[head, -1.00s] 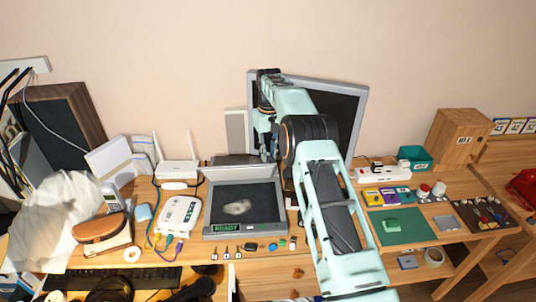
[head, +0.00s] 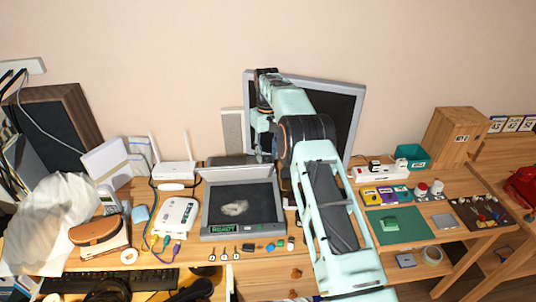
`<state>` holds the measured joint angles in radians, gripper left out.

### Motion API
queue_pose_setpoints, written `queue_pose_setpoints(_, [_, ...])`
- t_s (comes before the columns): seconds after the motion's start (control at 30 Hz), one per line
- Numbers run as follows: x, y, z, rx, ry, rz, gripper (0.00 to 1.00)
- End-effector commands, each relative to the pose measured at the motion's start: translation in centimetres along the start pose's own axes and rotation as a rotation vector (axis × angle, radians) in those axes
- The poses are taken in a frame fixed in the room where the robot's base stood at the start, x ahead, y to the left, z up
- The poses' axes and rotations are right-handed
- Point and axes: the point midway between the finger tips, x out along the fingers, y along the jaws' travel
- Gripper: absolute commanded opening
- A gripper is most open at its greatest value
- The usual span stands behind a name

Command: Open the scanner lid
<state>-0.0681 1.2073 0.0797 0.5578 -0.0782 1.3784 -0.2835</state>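The scanner (head: 213,222) sits on the desk near the middle, with a green READY label on its front edge. Its lid (head: 236,175) is raised at the back, seen foreshortened as a pale strip. The dark glass bed is exposed, with a pale oval patch on it. My gripper (head: 264,153) points down just behind the lid's right end. Its fingers are small and dark, so I cannot tell whether they are open or touch the lid.
A monitor (head: 350,105) stands behind my arm. A white router (head: 174,171) and a white box with cables (head: 175,217) are left of the scanner. Small keys and coloured pieces (head: 248,247) lie in front. A green mat (head: 400,236) is to the right.

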Motion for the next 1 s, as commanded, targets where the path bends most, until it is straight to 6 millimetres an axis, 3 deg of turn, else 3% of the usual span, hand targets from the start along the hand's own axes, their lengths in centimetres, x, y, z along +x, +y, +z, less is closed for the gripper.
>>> queue_pose_setpoints(0.27, [-4.8,0.1,-0.1,0.001,0.004,0.003,0.36])
queue_pose_setpoints(0.4, [-6.1,0.2,-0.1,0.001,0.003,0.003,0.36])
queue_pose_setpoints(0.83, [-7.1,0.2,0.1,0.001,0.0,0.002,0.36])
queue_pose_setpoints(1.0, [-6.6,0.0,-0.4,0.008,0.015,0.008,0.19])
